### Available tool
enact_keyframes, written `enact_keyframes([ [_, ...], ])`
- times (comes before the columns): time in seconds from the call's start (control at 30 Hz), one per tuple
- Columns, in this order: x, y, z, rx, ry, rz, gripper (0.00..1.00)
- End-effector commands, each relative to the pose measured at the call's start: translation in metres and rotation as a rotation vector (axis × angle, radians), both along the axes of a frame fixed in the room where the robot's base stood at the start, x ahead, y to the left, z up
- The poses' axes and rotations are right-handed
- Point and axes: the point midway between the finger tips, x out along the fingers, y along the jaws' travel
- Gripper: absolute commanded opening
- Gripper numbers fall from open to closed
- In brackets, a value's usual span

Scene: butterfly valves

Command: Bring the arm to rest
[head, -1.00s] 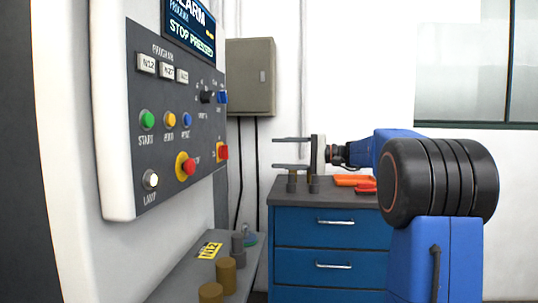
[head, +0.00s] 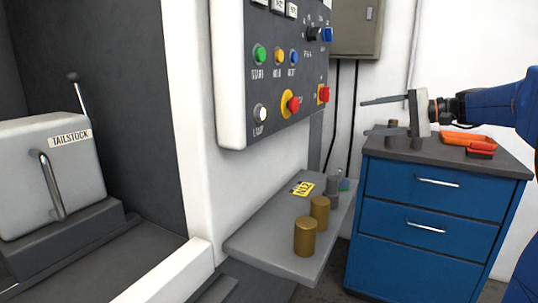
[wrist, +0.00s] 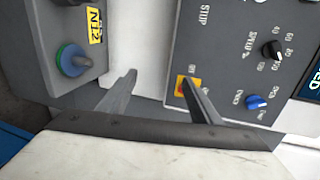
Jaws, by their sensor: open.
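My gripper (head: 364,117) is at the right in the head view, with its two grey fingers spread apart and pointing left. Nothing is between them. It shows in front of the wall and above the left part of the blue drawer cabinet (head: 425,208); I cannot tell its exact distance from the cabinet. My blue arm comes in from the right edge. In the wrist view, the open fingers (wrist: 160,77) reach toward a white surface, between a grey shelf and the dark control panel (wrist: 235,60).
The control panel (head: 277,88) with coloured buttons hangs left of my gripper. A grey shelf (head: 262,240) below it holds two brass cylinders (head: 305,237) and a yellow label. Orange and red trays (head: 468,140) lie on the cabinet. A tailstock (head: 48,170) stands far left.

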Motion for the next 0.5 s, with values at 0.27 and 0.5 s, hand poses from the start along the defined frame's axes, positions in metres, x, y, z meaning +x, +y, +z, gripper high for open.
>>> enact_keyframes([
  [0.27, -0.092, 0.072, -0.080, -0.302, 0.122, 0.037, 0.58],
  [0.5, -0.176, 0.095, -0.151, -0.579, 0.166, 0.068, 0.58],
])
